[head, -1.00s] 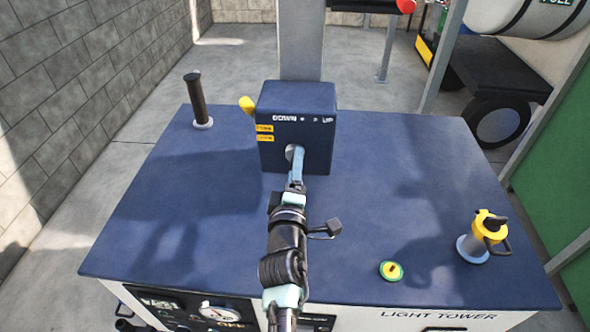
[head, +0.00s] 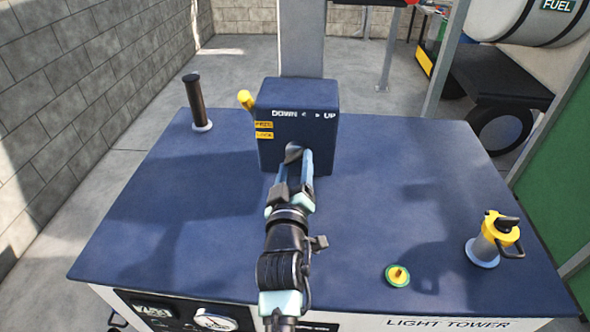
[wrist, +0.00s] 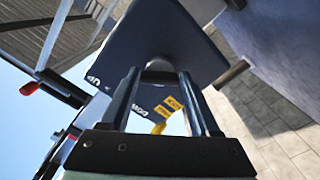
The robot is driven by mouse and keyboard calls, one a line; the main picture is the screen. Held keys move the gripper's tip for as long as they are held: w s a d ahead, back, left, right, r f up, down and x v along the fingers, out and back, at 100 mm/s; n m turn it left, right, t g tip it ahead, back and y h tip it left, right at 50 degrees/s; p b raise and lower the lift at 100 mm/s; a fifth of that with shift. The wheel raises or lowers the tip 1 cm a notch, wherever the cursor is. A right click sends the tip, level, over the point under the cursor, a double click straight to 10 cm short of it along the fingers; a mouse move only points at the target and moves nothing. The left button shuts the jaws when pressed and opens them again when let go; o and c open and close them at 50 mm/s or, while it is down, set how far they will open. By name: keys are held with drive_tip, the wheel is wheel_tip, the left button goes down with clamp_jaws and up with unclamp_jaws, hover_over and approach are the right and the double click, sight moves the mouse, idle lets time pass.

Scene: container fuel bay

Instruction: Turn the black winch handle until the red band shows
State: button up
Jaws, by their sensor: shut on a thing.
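The winch box (head: 325,140), dark blue with DOWN and UP lettering, stands at the back middle of the blue deck; it also fills the upper middle of the wrist view (wrist: 165,28). My gripper (head: 294,165) is at the box's front face, shut on the black winch handle (head: 293,153). Only a dark end of the handle shows above the fingers; the rest is hidden by the gripper. In the wrist view the two fingers reach up to the box face, with a grey rounded part (wrist: 159,66) between them. I cannot make out a red band on the winch.
A yellow lever (head: 245,99) sticks out at the box's left, beside yellow labels (head: 264,130). A dark upright post (head: 195,101) stands at back left. A yellow-topped canister (head: 487,243) and a green-and-yellow cap (head: 397,275) are at right. The mast (head: 301,40) rises behind.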

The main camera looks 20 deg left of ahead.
idle(0.5)
drive_tip(key=o, duration=1.4)
drive_tip(key=shift+c, duration=0.2)
drive_tip(key=b+v, duration=0.1)
drive_tip(key=v, duration=1.2)
drive_tip(key=shift+b, duration=0.4)
drive_tip(key=w+d+r+m+t+h, duration=0.1)
drive_tip(key=d+r+m+t, duration=0.25)
drive_tip(key=r, duration=0.85)
drive_tip(key=w+d+r+m+t+h, duration=0.15)
drive_tip(key=d+r, duration=0.25)
drive_tip(key=r, duration=0.9)
drive_tip(key=s+d+r+m+t+h, duration=0.1)
drive_tip(key=s+d+r+m+t, duration=0.1)
drive_tip(key=s+r, duration=0.3)
drive_tip(key=s+d+r+m+t+h, duration=0.1)
drive_tip(key=s+d+r+m+t, duration=0.2)
drive_tip(key=r, duration=1)
drive_tip(key=s+d, duration=0.2)
drive_tip(key=s, duration=0.1)
drive_tip(key=shift+m, duration=0.4)
